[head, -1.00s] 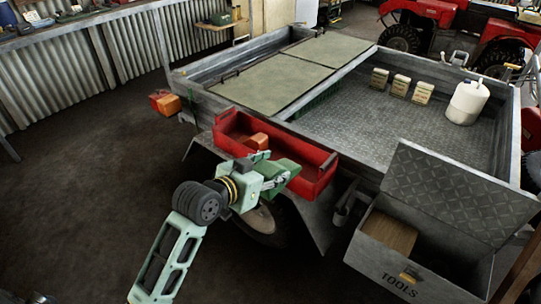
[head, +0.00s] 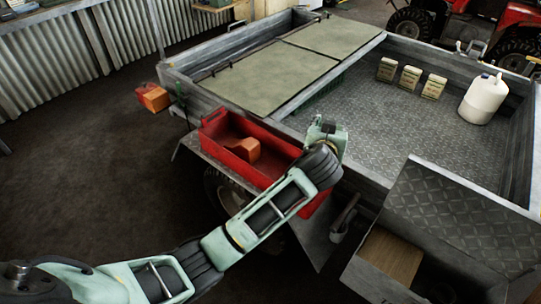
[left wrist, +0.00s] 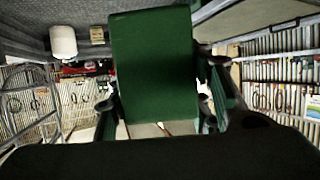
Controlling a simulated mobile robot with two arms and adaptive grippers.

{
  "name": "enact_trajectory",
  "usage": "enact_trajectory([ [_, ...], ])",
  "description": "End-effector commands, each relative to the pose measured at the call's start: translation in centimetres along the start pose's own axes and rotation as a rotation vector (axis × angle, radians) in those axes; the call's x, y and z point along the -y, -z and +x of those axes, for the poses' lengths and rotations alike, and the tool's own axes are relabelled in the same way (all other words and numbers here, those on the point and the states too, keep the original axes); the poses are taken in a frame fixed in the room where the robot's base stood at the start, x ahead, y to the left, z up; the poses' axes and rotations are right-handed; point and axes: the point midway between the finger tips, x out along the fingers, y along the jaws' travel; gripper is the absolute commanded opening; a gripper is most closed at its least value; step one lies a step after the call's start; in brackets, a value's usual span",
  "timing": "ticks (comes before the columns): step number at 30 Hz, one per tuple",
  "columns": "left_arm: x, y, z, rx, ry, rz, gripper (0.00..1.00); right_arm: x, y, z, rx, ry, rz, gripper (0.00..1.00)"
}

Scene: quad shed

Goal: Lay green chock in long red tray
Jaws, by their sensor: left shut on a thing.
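The long red tray (head: 232,163) is mounted on the side of the trailer, left of the toolbox. An orange block (head: 244,149) lies inside it, towards its left part. My left arm crosses over the tray's right half and hides that part. In the left wrist view, my left gripper (left wrist: 160,112) is shut on the green chock (left wrist: 153,60), which sticks out between its two fingers. In the head view my wrist hides the fingers and the chock, so their height over the tray cannot be told. My right gripper is not in view.
The open toolbox (head: 385,256) stands right of the tray. The trailer bed (head: 375,125) behind holds a white jug (head: 484,98) and several small boxes (head: 411,78). Green-grey boards (head: 270,75) cover its left part.

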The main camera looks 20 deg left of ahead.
Motion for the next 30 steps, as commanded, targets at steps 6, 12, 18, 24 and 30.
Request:
enact_trajectory([
  [6,3.7,-1.9,0.4,0.002,0.006,0.005,0.09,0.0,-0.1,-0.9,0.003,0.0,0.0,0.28],
  [12,8.2,-4.5,1.1,0.001,0.005,0.007,0.09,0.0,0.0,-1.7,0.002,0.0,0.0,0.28],
  [18,11.0,-6.3,1.6,-0.001,0.001,0.004,0.09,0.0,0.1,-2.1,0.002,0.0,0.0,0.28],
  [24,11.5,-7.8,2.1,0.003,0.0,0.001,0.09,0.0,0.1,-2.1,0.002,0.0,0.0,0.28],
  [30,11.5,-10.2,3.1,0.001,-0.001,0.001,0.09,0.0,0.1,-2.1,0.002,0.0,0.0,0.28],
])
